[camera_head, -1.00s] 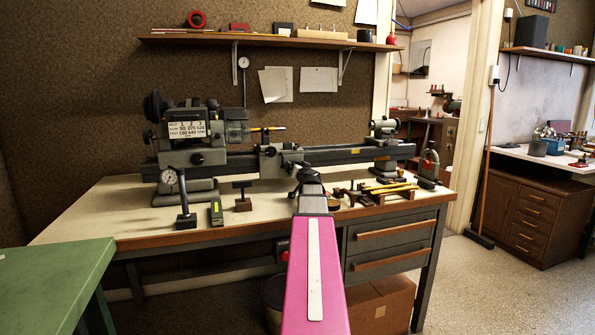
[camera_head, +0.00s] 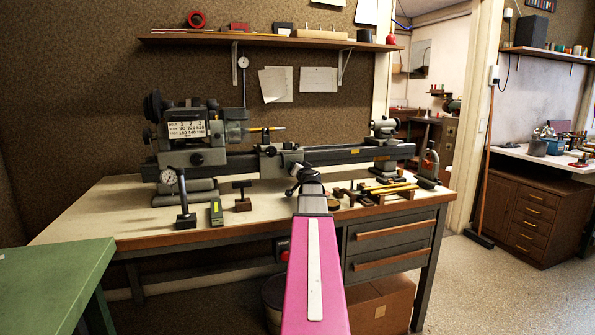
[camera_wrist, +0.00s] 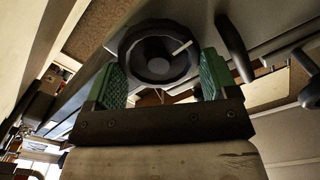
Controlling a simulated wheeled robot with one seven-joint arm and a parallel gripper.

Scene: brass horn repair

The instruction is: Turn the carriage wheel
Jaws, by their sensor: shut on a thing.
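The carriage wheel (camera_wrist: 157,52) is a dark round handwheel with a raised hub and a pale handle or mark at its upper right, seen in the wrist view. My gripper (camera_wrist: 161,66) has its two green-padded fingers on either side of the wheel's rim and is shut on it. In the head view my gripper (camera_head: 307,178) reaches the front of the lathe carriage (camera_head: 270,160), below the bed. The wheel is mostly hidden there behind my wrist. The carriage sits on the lathe bed (camera_head: 345,155), right of the headstock (camera_head: 187,140).
A dial gauge on a stand (camera_head: 182,200) and small blocks stand at the bench's front left. Several tools lie on the bench right of my wrist. Dark lever handles (camera_wrist: 232,48) stick out close to the right finger. A green table (camera_head: 50,275) is at the lower left.

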